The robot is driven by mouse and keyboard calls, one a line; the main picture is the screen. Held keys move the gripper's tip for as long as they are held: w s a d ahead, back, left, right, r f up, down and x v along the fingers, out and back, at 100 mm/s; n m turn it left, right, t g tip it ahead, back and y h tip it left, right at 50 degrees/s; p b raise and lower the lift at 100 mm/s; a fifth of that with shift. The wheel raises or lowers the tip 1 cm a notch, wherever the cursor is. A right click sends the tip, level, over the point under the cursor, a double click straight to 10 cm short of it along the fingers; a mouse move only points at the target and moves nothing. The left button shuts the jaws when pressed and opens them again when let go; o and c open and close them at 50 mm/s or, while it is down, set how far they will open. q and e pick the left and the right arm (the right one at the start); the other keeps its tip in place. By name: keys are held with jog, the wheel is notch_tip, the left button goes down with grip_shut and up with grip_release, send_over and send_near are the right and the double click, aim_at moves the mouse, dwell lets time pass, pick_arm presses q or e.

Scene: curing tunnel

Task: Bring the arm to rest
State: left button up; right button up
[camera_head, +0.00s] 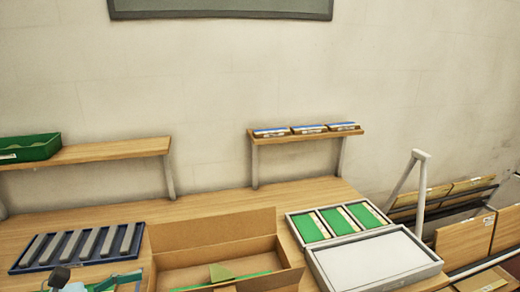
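A flat white panel or lid (372,259) lies in front of the case.
A left shelf (115,151) holds a green bin (28,148). A right shelf (306,137) holds three blue-and-white packs (306,129). A white angled frame (421,190) stands at the right, beside brown panels (465,240) in a rack. The table's back strip is clear.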

pick_arm(q)
jog(key=w+a+n+t+y, duration=0.3)
jog(key=n+t+y, duration=0.15)
jog(key=n, duration=0.55)
jog(key=w+a+n+t+y, duration=0.25)
jog(key=n+t, duration=0.25)
jog(key=n, duration=0.5)
jog(key=s+a+f+n+g+y, duration=0.2)
jog(key=s+a+f+n+y, duration=0.15)
jog(key=f+n+y, duration=0.6)
jog(key=s+d+f+n+g+h, duration=0.1)
jog(key=s+d+f+n+g, duration=0.4)
jog(key=s+f+n, duration=0.4)
jog(key=s+d+f+n+g+h, duration=0.2)
jog(key=s+d+f+n+g, duration=0.1)
jog(key=s+f+n+g, duration=0.6)
jog(key=s+a+f+m+b, duration=0.1)
jog(key=s+f+b, duration=0.1)
jog(key=f, duration=0.9)
jog(key=s+a+f+m+b, duration=0.1)
jog(key=f+b, duration=0.2)
jog(key=f, duration=0.7)
jog(key=s+f+b, duration=0.3)
jog(key=s+f, duration=1.1)
jog(key=f, duration=0.2)
jog(key=shift+a, duration=0.35)
pick_arm(e)
notch_tip(320, 180, down, 8)
jog(key=shift+w, duration=0.4)
